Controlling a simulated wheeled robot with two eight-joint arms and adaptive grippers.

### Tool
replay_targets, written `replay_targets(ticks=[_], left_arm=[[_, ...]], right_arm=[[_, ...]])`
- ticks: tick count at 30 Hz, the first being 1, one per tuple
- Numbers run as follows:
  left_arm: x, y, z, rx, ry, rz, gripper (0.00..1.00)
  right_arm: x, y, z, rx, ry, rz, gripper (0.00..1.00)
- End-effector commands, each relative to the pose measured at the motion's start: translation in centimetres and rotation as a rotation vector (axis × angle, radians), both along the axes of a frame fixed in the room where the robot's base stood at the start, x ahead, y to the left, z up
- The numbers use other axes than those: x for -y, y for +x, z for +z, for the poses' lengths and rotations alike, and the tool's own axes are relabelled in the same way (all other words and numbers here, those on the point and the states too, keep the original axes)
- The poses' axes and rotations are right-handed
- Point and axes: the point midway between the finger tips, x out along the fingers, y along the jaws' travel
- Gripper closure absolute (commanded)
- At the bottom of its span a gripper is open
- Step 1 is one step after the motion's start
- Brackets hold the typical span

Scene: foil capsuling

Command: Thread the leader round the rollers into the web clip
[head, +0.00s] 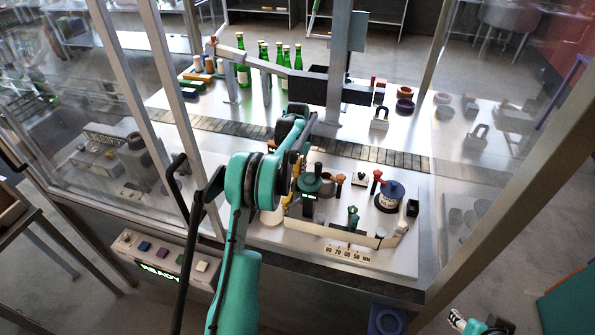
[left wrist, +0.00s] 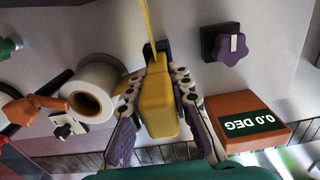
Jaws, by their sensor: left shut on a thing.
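In the left wrist view, my left gripper (left wrist: 157,73) is shut on a yellow block (left wrist: 158,105), one finger on each side. A thin yellow strip (left wrist: 148,22) runs from the block's far end to the top edge; it looks like the leader. A dark blue piece (left wrist: 162,47) lies just behind the block; I cannot tell whether it is the web clip.
An orange box reading 0.0 DEG (left wrist: 250,122) and a purple knob (left wrist: 229,46) are right of the gripper. An orange lever (left wrist: 32,107) is at left. Green bottles (head: 243,70) stand beyond the conveyor (head: 380,156). Glass-panel posts frame the bench.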

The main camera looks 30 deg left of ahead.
Motion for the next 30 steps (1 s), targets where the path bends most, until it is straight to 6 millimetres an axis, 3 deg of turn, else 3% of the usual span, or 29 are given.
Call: replay_targets(ticks=[3, 4, 6, 17, 20, 30], left_arm=[[0.0, 0.0, 0.0, 0.0, 0.0, 0.0, 1.0], [0.0, 0.0, 0.0, 0.0, 0.0, 0.0, 0.72], [0.0, 0.0, 0.0, 0.0, 0.0, 0.0, 0.56], [0.0, 0.0, 0.4, 0.0, 0.0, 0.0, 0.56], [0.0, 0.0, 1.6, 0.0, 0.0, 0.0, 0.56], [0.0, 0.0, 8.8, 0.0, 0.0, 0.0, 0.56]], right_arm=[[0.0, 0.0, 0.0, 0.0, 0.0, 0.0, 0.6], [0.0, 0.0, 0.0, 0.0, 0.0, 0.0, 0.6], [0.0, 0.0, 0.0, 0.0, 0.0, 0.0, 0.6], [0.0, 0.0, 0.0, 0.0, 0.0, 0.0, 0.6], [0.0, 0.0, 0.0, 0.0, 0.0, 0.0, 0.6], [0.0, 0.0, 0.0, 0.0, 0.0, 0.0, 0.6]])
